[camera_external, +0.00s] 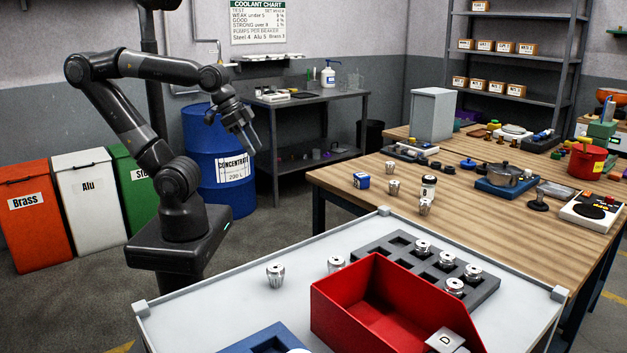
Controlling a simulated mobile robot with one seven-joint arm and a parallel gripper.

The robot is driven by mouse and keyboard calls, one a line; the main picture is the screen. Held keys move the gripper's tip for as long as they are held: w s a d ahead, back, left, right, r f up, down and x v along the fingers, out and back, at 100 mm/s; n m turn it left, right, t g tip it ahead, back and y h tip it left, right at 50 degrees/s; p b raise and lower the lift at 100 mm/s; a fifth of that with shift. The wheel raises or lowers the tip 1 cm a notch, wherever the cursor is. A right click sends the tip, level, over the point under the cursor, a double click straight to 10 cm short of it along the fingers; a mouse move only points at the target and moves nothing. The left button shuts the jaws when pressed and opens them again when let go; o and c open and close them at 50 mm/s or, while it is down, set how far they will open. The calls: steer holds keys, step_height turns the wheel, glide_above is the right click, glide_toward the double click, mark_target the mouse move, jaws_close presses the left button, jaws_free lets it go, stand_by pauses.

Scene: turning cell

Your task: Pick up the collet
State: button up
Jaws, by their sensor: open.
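Several small silver tapered pieces that look like collets are in view, and I cannot tell which one the task means. One collet (275,276) stands alone on the white tray-like table (215,297), and another (335,264) stands to its right, partly hidden by the red bin. Several more, such as this collet (423,248), sit in pockets of the dark grey rack (402,262). Others stand on the wooden bench, such as this collet (393,188). My gripper (251,147) is open and empty, raised in front of the blue drum, well away from all of them.
An open red bin (375,320) with a tag marked D stands before the rack. A blue tray (262,342) lies at the front edge. The white table's left part is clear.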

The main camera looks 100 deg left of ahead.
steer(key=m+g+y, duration=0.1)
steer(key=m+y, duration=0.1)
steer(key=m, duration=0.3)
glide_above(393, 182)
steer(key=s+d, duration=0.1)
steer(key=s, duration=0.1)
step_height(393, 182, down, 14)
steer(key=shift+d+f, duration=0.1)
steer(key=shift+f, duration=0.05)
steer(key=shift+x, duration=3.05)
steer(key=shift+s, duration=0.2)
steer(key=c, duration=0.8)
steer(key=shift+c, duration=0.2)
